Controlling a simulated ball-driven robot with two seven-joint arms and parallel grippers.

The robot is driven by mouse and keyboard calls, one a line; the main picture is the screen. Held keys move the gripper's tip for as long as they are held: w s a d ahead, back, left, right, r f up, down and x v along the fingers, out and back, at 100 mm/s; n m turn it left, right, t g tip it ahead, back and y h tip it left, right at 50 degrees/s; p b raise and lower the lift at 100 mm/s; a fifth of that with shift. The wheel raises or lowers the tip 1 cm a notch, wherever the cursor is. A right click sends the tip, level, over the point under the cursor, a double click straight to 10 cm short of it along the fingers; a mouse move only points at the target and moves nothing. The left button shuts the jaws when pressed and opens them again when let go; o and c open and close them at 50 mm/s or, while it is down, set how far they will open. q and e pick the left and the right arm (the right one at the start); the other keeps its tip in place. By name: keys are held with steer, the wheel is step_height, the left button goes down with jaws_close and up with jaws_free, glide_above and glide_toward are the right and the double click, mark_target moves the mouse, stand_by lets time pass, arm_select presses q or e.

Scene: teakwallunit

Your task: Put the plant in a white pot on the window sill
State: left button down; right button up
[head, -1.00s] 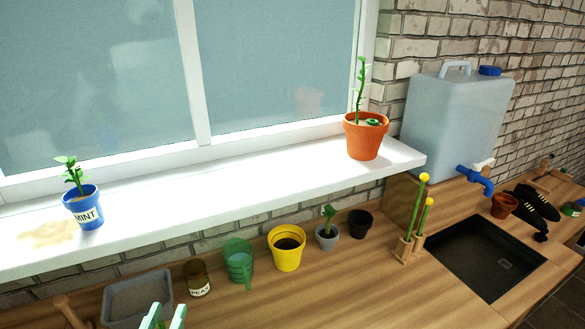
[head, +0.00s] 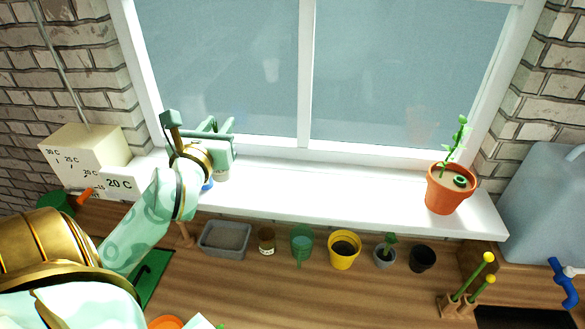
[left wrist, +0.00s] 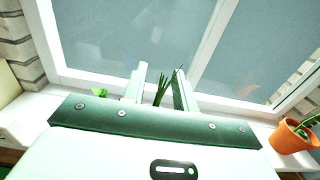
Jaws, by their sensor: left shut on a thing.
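My left gripper (head: 222,140) is over the left part of the white window sill (head: 330,190), close to the glass. In the left wrist view its two fingers (left wrist: 160,88) are shut around a plant with thin dark green leaves (left wrist: 163,86). The plant's pot is hidden there by the gripper body. In the head view a small pale patch of a pot (head: 222,174) shows just under the gripper, at sill level. I cannot tell whether it rests on the sill. My right gripper is not in view.
A blue pot (head: 208,184) stands close beside the held plant, mostly hidden by my arm; its leaves (left wrist: 99,92) show in the wrist view. A terracotta pot (head: 447,192) stands at the sill's right end. The sill's middle is clear. Several pots line the counter below.

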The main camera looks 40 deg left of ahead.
arm_select(q)
steer(key=w+d+f+b, duration=0.3)
steer(key=w+f+b, duration=0.1)
steer(key=w+f, duration=0.9)
steer(key=shift+w+d+b, duration=0.15)
steer(key=shift+d+b, duration=0.2)
steer(key=shift+d, duration=0.05)
steer(key=shift+f, duration=0.15)
steer(key=c, duration=1.1)
jaws_free()
